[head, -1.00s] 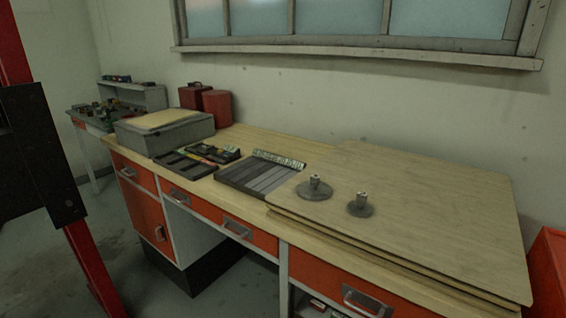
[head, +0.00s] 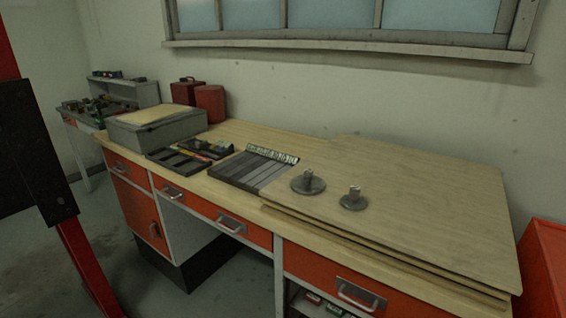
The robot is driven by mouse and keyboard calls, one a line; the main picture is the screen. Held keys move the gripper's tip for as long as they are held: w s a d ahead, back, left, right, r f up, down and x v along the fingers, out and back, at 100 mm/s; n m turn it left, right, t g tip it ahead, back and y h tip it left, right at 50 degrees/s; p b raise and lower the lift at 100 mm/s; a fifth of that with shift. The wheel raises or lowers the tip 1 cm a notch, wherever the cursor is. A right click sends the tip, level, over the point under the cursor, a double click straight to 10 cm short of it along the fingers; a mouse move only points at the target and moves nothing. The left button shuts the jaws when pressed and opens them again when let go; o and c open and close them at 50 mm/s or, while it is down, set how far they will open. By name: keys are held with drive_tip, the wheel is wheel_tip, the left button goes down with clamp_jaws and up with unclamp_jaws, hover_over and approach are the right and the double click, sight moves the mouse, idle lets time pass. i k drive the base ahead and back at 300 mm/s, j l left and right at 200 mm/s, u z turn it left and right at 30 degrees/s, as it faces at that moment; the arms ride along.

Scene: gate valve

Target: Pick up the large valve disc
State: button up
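Two grey metal valve discs lie flat, stems up, on the wooden boards of the workbench in the head view. The large valve disc (head: 308,184) is the left one, near the left edge of the boards. The smaller disc (head: 353,200) lies to its right and a little nearer, with a gap between them. My gripper is not in view.
A grey tray of flat bars (head: 245,171) lies left of the large disc. A black tool tray (head: 190,155), a grey case (head: 155,130) and red cans (head: 209,103) stand further left. The stacked boards (head: 430,210) are clear to the right. A red bin (head: 543,270) stands at the right.

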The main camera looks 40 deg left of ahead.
sight(308, 185)
drive_tip(key=i+j+u, duration=0.1)
drive_tip(key=i+j, duration=0.15)
drive_tip(key=j, duration=0.2)
drive_tip(key=i+j+u, duration=0.1)
drive_tip(key=i+j, duration=0.15)
drive_tip(key=j, duration=0.2)
drive_tip(key=i+j+u, duration=0.1)
drive_tip(key=i+j, duration=0.15)
drive_tip(key=j, duration=0.2)
drive_tip(key=i+j+u, duration=0.1)
drive_tip(key=i+j, duration=0.2)
drive_tip(key=j, duration=0.1)
